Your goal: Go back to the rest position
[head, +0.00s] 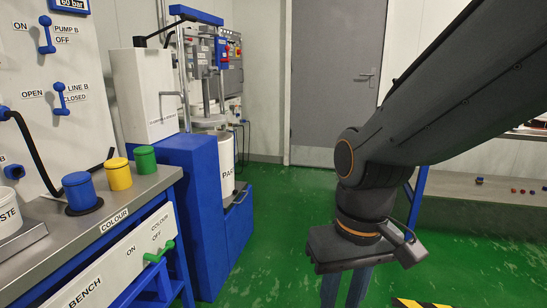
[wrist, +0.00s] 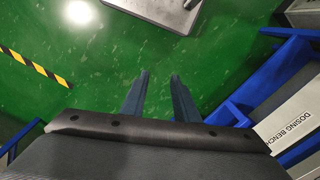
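My gripper (head: 346,290) hangs downward in front of the green floor at the right of the head view, clear of the bench. In the wrist view my gripper (wrist: 160,75) shows two blue-grey fingers with a gap between them and only green floor beyond. It is open and holds nothing. My dark arm crosses the upper right of the head view and bends down at the elbow.
The dosing bench (head: 135,190) carries blue (head: 79,190), yellow (head: 119,174) and green (head: 145,159) pots. A blue-framed machine (head: 190,175) with a paste drum (head: 227,165) stands behind. A grey door (head: 335,75) closes the back. Green floor (head: 275,235) is free between.

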